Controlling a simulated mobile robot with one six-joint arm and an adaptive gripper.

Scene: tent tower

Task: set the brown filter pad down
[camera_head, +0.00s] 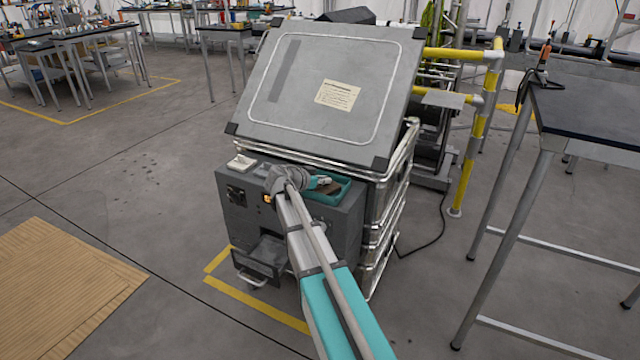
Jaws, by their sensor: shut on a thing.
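My arm reaches forward to a grey machine box (235,215) with an open drawer at its front. My gripper (324,182) is small in this view, over a teal tray (343,194) on top of the box. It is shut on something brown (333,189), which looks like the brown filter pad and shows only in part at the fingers. I cannot tell whether the pad touches the tray's floor. My wrist hides part of the box top and the near side of the tray.
A large tilted grey panel (330,85) stands right behind the box on a metal frame (393,195). A white item (241,162) lies on the box's left corner. A yellow rail (467,165) and a dark-topped table (595,110) stand to the right. Cardboard (60,285) lies on the floor at left.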

